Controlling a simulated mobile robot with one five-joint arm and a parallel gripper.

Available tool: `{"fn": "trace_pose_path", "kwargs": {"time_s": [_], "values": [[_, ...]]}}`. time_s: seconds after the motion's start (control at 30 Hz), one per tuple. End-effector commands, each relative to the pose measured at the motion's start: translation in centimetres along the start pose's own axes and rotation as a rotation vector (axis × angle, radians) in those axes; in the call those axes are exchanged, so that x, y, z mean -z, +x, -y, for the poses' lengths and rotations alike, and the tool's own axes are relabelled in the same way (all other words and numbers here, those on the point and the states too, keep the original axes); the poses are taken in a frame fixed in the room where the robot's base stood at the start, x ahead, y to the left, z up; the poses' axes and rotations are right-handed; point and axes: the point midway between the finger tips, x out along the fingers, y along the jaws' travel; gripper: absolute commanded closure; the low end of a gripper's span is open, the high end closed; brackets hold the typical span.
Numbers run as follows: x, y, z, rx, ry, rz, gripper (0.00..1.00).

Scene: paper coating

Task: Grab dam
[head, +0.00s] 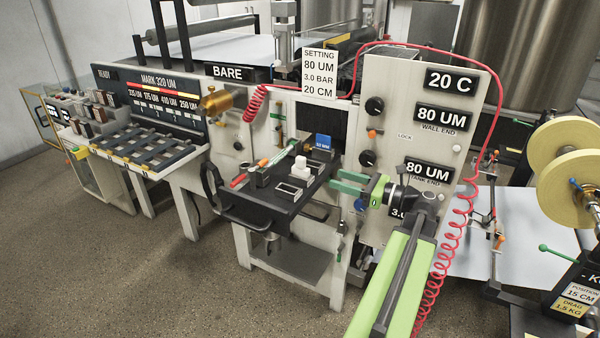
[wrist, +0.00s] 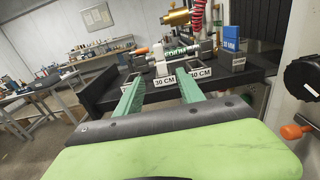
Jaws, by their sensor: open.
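My gripper (head: 346,181) is open and empty, with two green fingers level at the right edge of the dark shelf (head: 258,197). In the wrist view the gripper (wrist: 160,82) points at this shelf. No part is clearly marked as the dam. A small white block (head: 301,168) stands upright on the shelf, left of the fingers and apart from them. It also shows in the wrist view (wrist: 160,66), beyond the fingertips.
A blue block (head: 323,141) stands at the shelf's back. A green-and-white tool with an orange end (wrist: 175,54) lies beyond the white block. The white panel (head: 420,105) with black knobs rises just right of my gripper. A red coiled hose (head: 442,255) hangs beside my arm.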

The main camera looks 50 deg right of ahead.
Motion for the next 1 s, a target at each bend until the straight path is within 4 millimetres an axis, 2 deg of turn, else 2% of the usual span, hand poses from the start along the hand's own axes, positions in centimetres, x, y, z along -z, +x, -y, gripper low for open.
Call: {"fn": "trace_pose_path", "kwargs": {"time_s": [0.1,0.3,0.4,0.67,0.9,1.0], "values": [[0.0,3.2,0.0,-0.003,0.000,0.000,0.55],[0.0,7.5,0.1,-0.001,0.000,0.000,0.55],[0.0,8.6,0.1,0.001,0.000,0.000,0.55],[0.1,9.4,0.1,0.002,-0.001,-0.001,0.55],[0.2,13.4,0.3,0.001,-0.001,-0.001,0.55],[0.2,14.1,0.3,0.002,0.000,-0.001,0.55]]}}
